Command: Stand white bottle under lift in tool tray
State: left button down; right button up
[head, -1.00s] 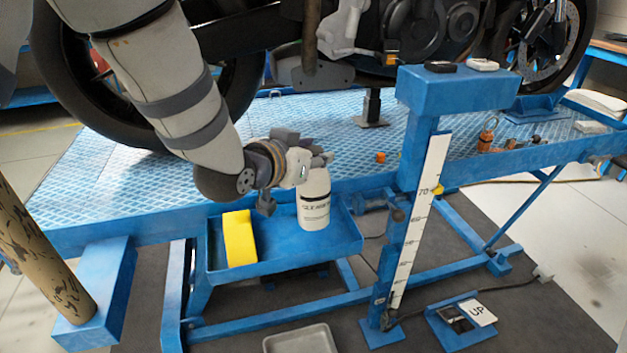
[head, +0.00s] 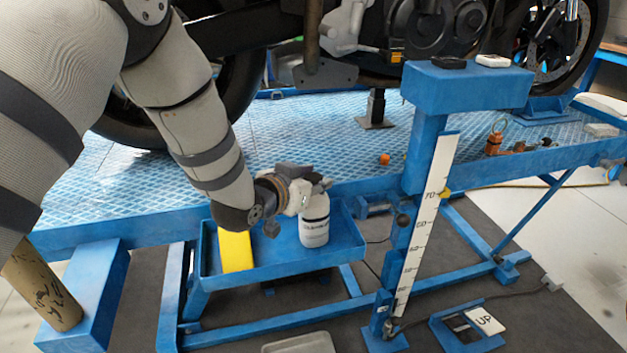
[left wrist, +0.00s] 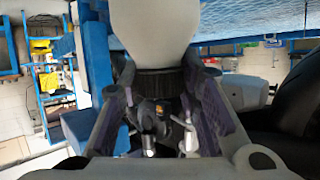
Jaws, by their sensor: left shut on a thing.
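The white bottle (head: 314,227) is upright at the blue tool tray (head: 283,259) on the side of the lift, in the head view. My left gripper (head: 312,194) is shut on the upper part of the bottle. The bottle's base appears at the tray floor, right of the yellow block; I cannot tell whether it touches. In the left wrist view the pale bottle (left wrist: 153,35) fills the top middle, between the fingers. My right gripper is not in view.
A yellow block (head: 236,250) lies in the tray's left part. The blue lift post (head: 425,150) with a height scale stands to the right. A motorcycle is on the lift deck (head: 345,150). A grey tray (head: 300,344) lies on the floor below.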

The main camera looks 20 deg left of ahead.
pick_arm(q)
jog(key=shift+f, duration=0.1)
jog(key=c, duration=1.2)
grip_release()
jog(key=shift+r, duration=0.25)
jog(key=p+v, duration=0.2)
jog(key=v, duration=0.9)
jog(key=s+a+f+n+g+y, duration=0.15)
jog(key=s+f+g, duration=0.85)
jog(key=s+f, duration=1.3)
jog(key=s+f+g, duration=0.1)
jog(key=s, duration=0.4)
jog(key=s+f+n+g, duration=0.1)
jog(key=s+g, duration=0.1)
jog(key=s, duration=0.4)
jog(key=s+f+n+g+y, duration=0.1)
jog(key=s+g, duration=0.1)
jog(key=s, duration=0.4)
jog(key=shift+a+f, duration=0.1)
jog(key=shift+f, duration=0.25)
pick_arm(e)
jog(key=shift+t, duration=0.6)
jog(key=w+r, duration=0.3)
